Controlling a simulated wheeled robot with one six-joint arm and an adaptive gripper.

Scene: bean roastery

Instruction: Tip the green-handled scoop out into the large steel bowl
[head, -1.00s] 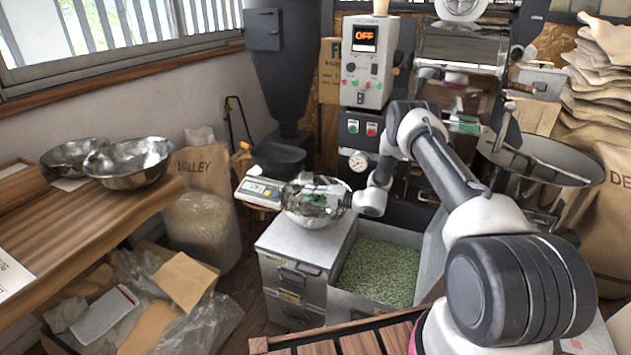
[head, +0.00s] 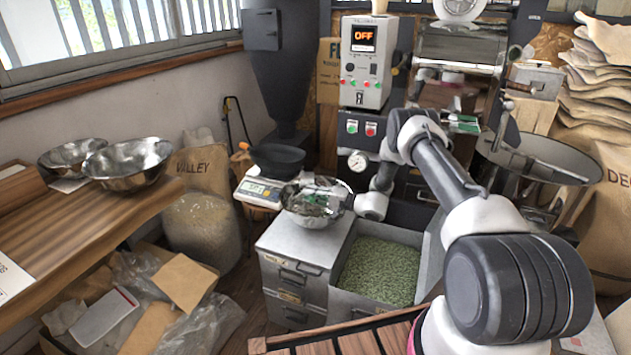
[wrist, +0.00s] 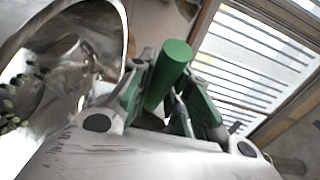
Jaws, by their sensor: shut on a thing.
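My gripper (wrist: 185,110) is shut on the green handle (wrist: 168,72) of the scoop, whose end sticks up between the fingers in the wrist view. Shiny curved steel with a broad rim (wrist: 122,35) fills the left of that view, with several green beans against it. A large steel bowl (head: 128,165) and another steel bowl (head: 68,157) stand on the wooden bench.
An open drawer of green beans (head: 378,272) is right of the grey cabinet (head: 290,245). A scale (head: 257,192) with a black pan (head: 277,160) stands behind. The roaster (head: 365,65) is at the back. The wooden bench (head: 95,225) has free room at its front.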

